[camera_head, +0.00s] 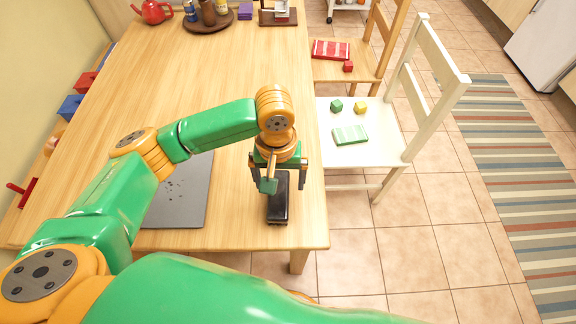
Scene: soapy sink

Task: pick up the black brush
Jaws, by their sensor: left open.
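The black brush (279,208) lies on the wooden table (225,95) near its right front corner, with its long side running away from me. My left gripper (278,184) is above the brush, pointing down, with its two fingers apart on either side of the far part of the brush. The gripper and wrist hide the brush's far end. I cannot tell how far the fingertips are above the table. My right gripper is not in view.
A grey mat (183,195) with dark crumbs lies left of the brush, partly behind my arm. A white chair (375,150) with small blocks stands close to the table's right edge. A round brown tray (208,22) and red teapot (152,11) are at the far end. The table's middle is clear.

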